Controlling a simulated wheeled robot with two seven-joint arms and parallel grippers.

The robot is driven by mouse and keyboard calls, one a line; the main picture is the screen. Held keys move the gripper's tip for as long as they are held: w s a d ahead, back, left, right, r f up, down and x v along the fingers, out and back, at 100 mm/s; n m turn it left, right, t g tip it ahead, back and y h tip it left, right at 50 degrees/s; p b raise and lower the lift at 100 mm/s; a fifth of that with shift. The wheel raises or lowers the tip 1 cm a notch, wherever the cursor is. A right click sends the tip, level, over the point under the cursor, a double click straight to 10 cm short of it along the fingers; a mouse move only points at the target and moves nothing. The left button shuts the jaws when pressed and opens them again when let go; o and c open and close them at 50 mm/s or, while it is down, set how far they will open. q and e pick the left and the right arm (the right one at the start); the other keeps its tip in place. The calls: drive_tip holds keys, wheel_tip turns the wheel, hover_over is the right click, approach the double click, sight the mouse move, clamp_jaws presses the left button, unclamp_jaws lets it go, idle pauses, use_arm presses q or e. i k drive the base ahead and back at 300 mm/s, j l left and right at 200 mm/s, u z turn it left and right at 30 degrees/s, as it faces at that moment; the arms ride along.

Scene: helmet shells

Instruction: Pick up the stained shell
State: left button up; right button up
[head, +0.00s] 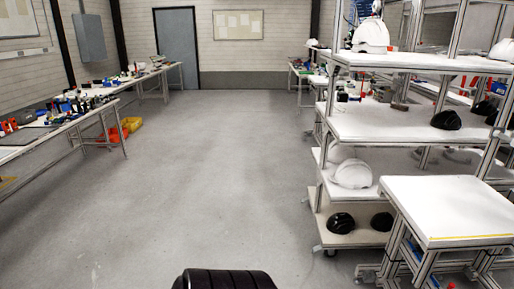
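Several helmet shells sit on a white shelf rack at the right of the head view. A white shell (371,37) is on the top shelf, and another white shell (502,50) is at the right edge. Dark shells (446,119) are on the shelf below. White shells (352,174) are on the lower shelf. Two black shells (341,222) (382,221) are on the bottom shelf. I cannot tell a stain on any shell from here. Neither gripper is in view.
The shelf rack (395,127) stands on casters. A white-topped table (450,208) stands in front of its right part. A cluttered workbench (60,128) runs along the left, with orange and yellow items (122,129) on the floor beneath. The grey floor between is clear up to a door (176,48).

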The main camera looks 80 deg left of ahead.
sight(336, 154)
drive_tip(key=u, duration=1.9)
drive_tip(key=i, duration=0.1)
drive_tip(key=i+j+u, duration=0.3)
drive_tip(key=i, duration=0.65)
drive_tip(key=i+u, duration=0.3)
drive_tip(key=i, duration=0.65)
drive_tip(key=i+z, duration=0.1)
drive_tip(key=i, duration=0.65)
drive_tip(key=i+j+z, duration=0.1)
drive_tip(key=i, duration=0.6)
drive_tip(key=i+j+z, duration=0.1)
drive_tip(key=i, duration=0.65)
drive_tip(key=j, duration=0.1)
